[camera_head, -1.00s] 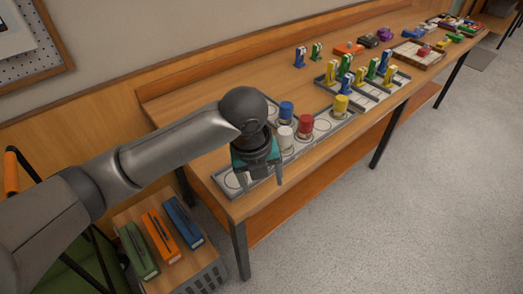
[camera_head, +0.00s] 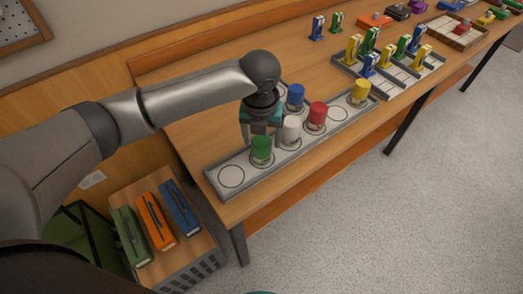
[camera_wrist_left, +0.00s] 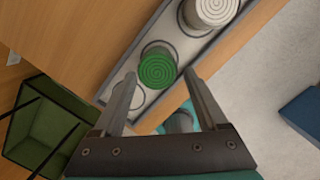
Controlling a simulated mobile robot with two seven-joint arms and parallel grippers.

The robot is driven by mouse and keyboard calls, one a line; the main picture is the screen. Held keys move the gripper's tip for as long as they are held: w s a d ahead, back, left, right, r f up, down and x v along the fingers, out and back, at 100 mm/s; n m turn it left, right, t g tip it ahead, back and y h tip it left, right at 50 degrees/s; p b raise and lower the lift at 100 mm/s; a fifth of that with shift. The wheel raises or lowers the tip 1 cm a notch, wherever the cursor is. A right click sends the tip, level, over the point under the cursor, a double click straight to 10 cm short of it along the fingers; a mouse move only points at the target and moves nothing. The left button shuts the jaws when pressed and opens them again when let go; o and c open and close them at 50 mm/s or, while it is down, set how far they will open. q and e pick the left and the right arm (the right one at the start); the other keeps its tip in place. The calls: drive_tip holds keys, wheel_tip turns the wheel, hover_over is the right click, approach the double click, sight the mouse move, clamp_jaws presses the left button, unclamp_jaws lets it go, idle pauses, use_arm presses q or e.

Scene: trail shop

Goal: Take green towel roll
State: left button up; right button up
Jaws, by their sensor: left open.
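The green towel roll (camera_head: 262,149) stands upright on a marked circle of the long grey tray (camera_head: 213,175) near the table's front left. It also shows from above in the left wrist view (camera_wrist_left: 158,69), with spiral rings on its top. My left gripper (camera_head: 262,137) is open, pointing down at the green roll. In the left wrist view my left gripper (camera_wrist_left: 161,76) has its fingertips on either side of the roll's outline, with nothing held. I cannot tell how far down they reach beside it.
A white roll (camera_head: 291,129) stands beside the green one. Red (camera_head: 317,114), blue (camera_head: 295,96) and yellow (camera_head: 360,91) rolls stand farther along. The tray's front left circle is empty. A crate (camera_head: 200,265) bearing three coloured cases is below left.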

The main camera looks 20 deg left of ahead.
use_arm(q)
drive_tip(key=shift+w+f, duration=0.1)
drive_tip(key=shift+f, duration=0.5)
drive_tip(key=f, duration=0.1)
drive_tip(key=f+b, duration=0.1)
drive_tip(key=f, duration=0.1)
drive_tip(key=w+f+b, duration=0.1)
drive_tip(key=shift+a+f, duration=0.25)
drive_tip(key=shift+f, duration=0.05)
use_arm(e)
drive_tip(key=shift+w+f, duration=0.9)
drive_tip(key=shift+f, duration=0.1)
use_arm(q)
drive_tip(key=shift+c, duration=0.3)
drive_tip(key=c, duration=0.6)
clamp_jaws()
use_arm(e)
drive_tip(key=shift+d, duration=0.35)
use_arm(q)
drive_tip(key=shift+w+r, duration=0.1)
drive_tip(key=shift+r, duration=0.05)
use_arm(e)
drive_tip(key=shift+a, duration=0.1)
